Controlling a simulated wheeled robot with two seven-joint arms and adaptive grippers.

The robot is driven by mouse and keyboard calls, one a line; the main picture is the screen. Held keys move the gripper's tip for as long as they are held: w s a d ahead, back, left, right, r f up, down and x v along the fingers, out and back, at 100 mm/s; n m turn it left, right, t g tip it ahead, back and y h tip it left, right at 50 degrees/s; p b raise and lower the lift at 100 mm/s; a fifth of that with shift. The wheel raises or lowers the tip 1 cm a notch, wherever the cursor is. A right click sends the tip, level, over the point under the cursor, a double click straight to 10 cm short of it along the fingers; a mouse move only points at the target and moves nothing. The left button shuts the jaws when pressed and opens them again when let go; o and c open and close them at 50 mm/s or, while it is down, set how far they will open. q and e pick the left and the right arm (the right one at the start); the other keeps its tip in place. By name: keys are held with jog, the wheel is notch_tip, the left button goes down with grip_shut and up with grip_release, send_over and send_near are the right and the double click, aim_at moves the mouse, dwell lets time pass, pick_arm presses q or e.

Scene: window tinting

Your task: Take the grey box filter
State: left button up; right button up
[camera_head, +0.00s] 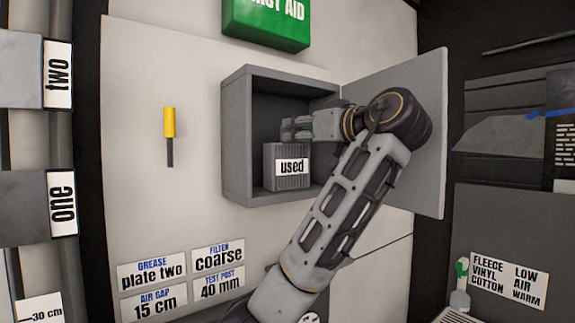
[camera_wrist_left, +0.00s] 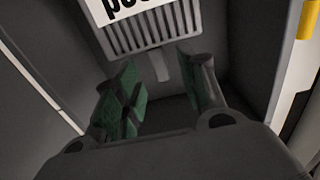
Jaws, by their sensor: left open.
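The grey box filter (camera_head: 285,180) stands in the open grey wall cabinet (camera_head: 236,140). It is ribbed and bears a white "used" label. My left gripper (camera_head: 289,130) is inside the cabinet, just above the filter's top. In the left wrist view, the filter (camera_wrist_left: 155,32) is upside down at the top of the picture, with a small grey tab below its ribs. There my left gripper (camera_wrist_left: 158,88) is open, its green-padded fingers apart on either side of the tab. I cannot tell whether they touch it. My right gripper is not in view.
The cabinet door (camera_head: 425,100) is swung open to the right, behind my left arm. A green first aid box (camera_head: 265,25) is above. A yellow-handled tool (camera_head: 169,122) hangs on the wall at left. Several labels (camera_head: 219,255) are below. A small bottle (camera_head: 460,298) stands lower right.

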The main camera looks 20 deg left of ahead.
pick_arm(q)
jog(key=shift+p+x, duration=0.95)
jog(key=shift+x, duration=1.85)
grip_shut()
